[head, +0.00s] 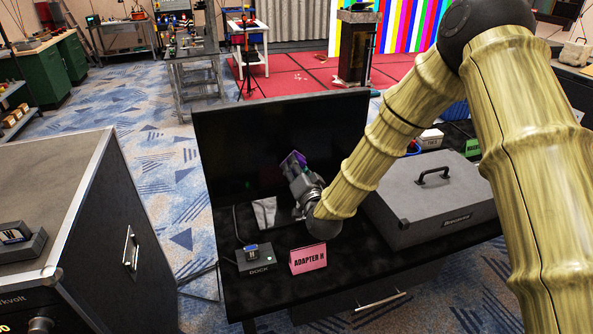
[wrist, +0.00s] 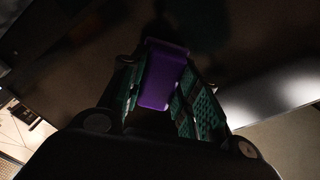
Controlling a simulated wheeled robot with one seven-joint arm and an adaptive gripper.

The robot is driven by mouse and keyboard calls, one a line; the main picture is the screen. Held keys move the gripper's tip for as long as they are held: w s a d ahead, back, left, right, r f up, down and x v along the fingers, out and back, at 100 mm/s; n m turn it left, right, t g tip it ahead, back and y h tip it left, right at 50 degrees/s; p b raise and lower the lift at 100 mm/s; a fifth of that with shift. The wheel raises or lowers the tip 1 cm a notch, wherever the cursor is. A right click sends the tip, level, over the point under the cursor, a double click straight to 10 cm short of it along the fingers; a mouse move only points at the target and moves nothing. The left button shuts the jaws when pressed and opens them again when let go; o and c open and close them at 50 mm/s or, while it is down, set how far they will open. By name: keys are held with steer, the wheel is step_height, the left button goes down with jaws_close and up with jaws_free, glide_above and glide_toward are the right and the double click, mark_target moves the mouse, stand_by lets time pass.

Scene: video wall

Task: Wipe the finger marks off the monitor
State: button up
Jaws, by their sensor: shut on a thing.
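The monitor (head: 235,145) appears to be the wide black panel standing along the back of the black table. No finger marks can be made out on it. My gripper (head: 292,163) is in front of the panel, near its middle, pointing up and toward it. In the wrist view, my gripper (wrist: 165,85) is shut on a purple block (wrist: 162,75), held between its green-padded fingers. A dark surface with a bright glare lies behind the block. I cannot tell whether the block touches the panel.
A dock (head: 255,257) and a pink "ADAPTER H" card (head: 308,258) stand at the table's front. A grey case (head: 430,200) with a handle is to the right, near my arm. A large black cabinet (head: 75,220) stands at the left.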

steer(key=shift+w+a, duration=0.15)
steer(key=shift+w, duration=0.3)
stand_by(0.3)
steer(key=shift+w+d+b, duration=0.3)
steer(key=shift+d, duration=0.7)
steer(key=shift+w+d+b, duration=0.25)
steer(key=shift+w+d, duration=0.05)
steer(key=shift+d, duration=0.65)
steer(key=shift+a, duration=0.1)
steer(key=shift+s+a+r+b, duration=0.1)
steer(key=shift+s+a+b, duration=0.15)
steer(key=shift+a, duration=0.75)
steer(key=shift+s+a+r+b, duration=0.1)
steer(key=shift+s+a, duration=0.1)
steer(key=shift+a, duration=0.75)
steer(key=shift+c, duration=0.3)
steer(key=shift+s, duration=0.1)
steer(key=shift+s+f, duration=0.2)
steer(key=shift+s, duration=0.25)
steer(key=shift+v, duration=2.45)
